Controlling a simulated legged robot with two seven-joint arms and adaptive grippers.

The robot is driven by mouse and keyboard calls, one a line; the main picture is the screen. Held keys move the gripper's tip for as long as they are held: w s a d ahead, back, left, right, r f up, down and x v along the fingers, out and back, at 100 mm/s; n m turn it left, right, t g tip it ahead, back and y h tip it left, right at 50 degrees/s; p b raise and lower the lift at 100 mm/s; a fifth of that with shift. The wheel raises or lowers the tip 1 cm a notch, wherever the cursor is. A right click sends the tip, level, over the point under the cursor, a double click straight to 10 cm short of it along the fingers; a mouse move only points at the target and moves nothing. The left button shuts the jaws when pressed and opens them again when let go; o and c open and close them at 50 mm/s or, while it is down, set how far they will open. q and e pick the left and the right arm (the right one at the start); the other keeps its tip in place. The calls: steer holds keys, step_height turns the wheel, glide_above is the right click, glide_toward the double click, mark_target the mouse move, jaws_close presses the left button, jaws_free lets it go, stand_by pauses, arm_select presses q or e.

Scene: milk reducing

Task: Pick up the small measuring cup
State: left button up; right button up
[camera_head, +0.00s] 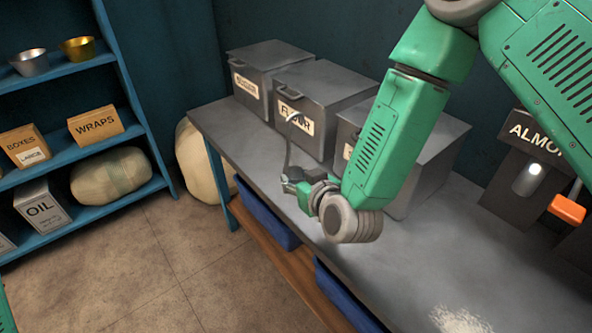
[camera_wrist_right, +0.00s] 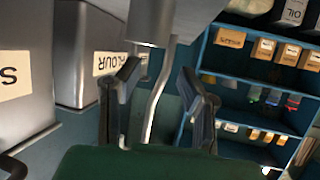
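The small measuring cup shows as a grey metal cup (camera_wrist_right: 152,18) at the top of the right wrist view, which is upside down. Its long thin handle (camera_wrist_right: 157,95) runs between the two fingers. In the head view the handle (camera_head: 289,145) stands upright with a hooked upper end; the cup itself is hidden. My right gripper (camera_head: 298,187) is at the table's left edge, beside the handle. In the wrist view its fingers (camera_wrist_right: 162,90) are apart, one either side of the handle, with gaps showing. My left gripper is out of view.
Grey lidded bins, one marked flour (camera_head: 325,85), stand along the back of the grey table (camera_head: 425,250). A dispenser (camera_head: 525,165) stands at right, and white powder (camera_head: 460,320) lies at the front. A blue shelf (camera_head: 130,75) with boxes and bowls stands at left.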

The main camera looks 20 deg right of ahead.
mark_target(284, 171)
steer(key=x, duration=0.2)
steer(key=a+x, duration=0.1)
steer(key=x, duration=0.1)
steer(key=shift+r+b, duration=0.1)
steer(key=shift+b, duration=0.3)
steer(key=shift+w+a, duration=0.35)
steer(key=shift+a, duration=0.05)
steer(key=shift+d, duration=0.4)
steer(key=c, duration=0.6)
steer(key=shift+d, duration=0.2)
jaws_close()
